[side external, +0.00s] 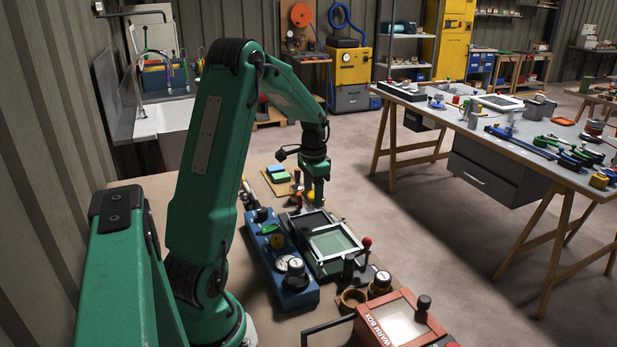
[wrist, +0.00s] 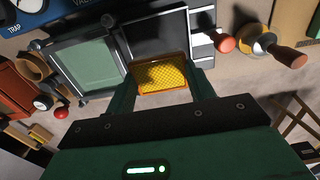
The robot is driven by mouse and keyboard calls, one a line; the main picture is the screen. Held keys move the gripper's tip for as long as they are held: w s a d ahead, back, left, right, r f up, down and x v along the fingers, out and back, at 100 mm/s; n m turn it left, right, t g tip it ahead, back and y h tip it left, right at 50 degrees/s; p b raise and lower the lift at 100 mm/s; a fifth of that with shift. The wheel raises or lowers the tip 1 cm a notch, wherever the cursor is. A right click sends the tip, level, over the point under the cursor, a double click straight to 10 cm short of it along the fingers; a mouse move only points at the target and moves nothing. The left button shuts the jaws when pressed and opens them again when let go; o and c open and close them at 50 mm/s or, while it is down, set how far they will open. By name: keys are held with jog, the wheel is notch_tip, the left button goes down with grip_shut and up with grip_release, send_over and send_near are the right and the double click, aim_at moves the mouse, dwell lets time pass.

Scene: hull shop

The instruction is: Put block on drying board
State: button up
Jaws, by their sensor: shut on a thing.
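The block (wrist: 160,74) is yellow with a honeycomb-like texture and shows between the two fingers in the wrist view. My gripper (wrist: 162,84) is shut on it, one finger at each side. In the side view my gripper (side external: 317,198) points down near the far end of the black frame, and the block is too small there to make out clearly. A wooden board (side external: 268,186) bearing a green block and a blue block (side external: 277,169) lies farther back and left of my gripper; it looks like the drying board.
A black open frame (wrist: 150,30) and a grey-rimmed green panel (wrist: 88,72) lie beneath and beside the fingers. Red-handled tools (wrist: 225,43) stand at the right. A blue control box (side external: 281,262) and a red warm box (side external: 400,318) crowd the bench.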

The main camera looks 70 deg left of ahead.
notch_tip(320, 180, up, 4)
jog(key=shift+a+r, duration=0.1)
jog(key=w+a+n, duration=0.3)
jog(key=a+n, duration=0.5)
jog(key=a, duration=0.4)
jog(key=n, duration=1)
send_over(287, 188)
jog(key=shift+d+f, duration=0.1)
jog(key=shift+f, duration=2.8)
jog(key=shift+f, duration=0.1)
jog(key=shift+f, duration=3.15)
jog(key=shift+f, duration=0.55)
jog(key=o, duration=1)
